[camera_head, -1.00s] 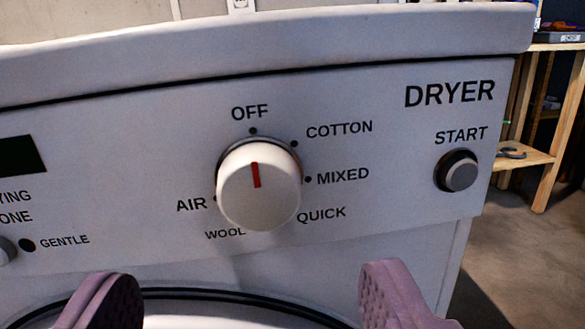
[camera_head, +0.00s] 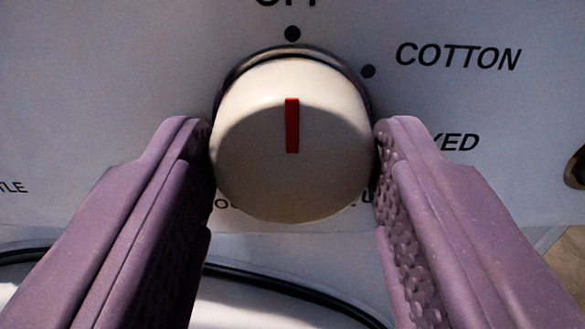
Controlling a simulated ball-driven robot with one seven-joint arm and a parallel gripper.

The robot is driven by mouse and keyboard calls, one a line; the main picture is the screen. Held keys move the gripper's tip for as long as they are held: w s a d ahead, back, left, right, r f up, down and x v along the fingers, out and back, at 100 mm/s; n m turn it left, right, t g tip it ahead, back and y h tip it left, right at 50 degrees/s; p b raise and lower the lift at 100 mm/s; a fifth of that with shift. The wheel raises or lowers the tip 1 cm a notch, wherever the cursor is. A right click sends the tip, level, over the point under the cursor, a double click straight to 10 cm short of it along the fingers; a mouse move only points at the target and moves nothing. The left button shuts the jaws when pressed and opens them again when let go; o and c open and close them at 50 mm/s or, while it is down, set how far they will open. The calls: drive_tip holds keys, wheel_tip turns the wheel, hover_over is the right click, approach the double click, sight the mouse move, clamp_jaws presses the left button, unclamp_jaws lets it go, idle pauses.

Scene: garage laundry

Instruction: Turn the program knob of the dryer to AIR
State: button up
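The program knob (camera_head: 292,185) of the dryer is round and white, with a red line pointing straight up at the OFF dot. My gripper (camera_head: 292,140) has its two purple fingers on either side of the knob, one left and one right. The fingertips are very close to the knob's sides; I cannot tell whether they touch it. The AIR label is hidden behind the left finger. MIXED, WOOL and QUICK are mostly covered, and COTTON (camera_head: 458,56) shows at the upper right.
The white dryer panel (camera_head: 120,80) fills most of the view. The START button (camera_head: 577,168) is cut off at the right edge. The dark rim of the round door (camera_head: 280,286) lies below the knob, between the fingers.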

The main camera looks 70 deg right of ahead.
drive_tip(key=c, duration=0.4)
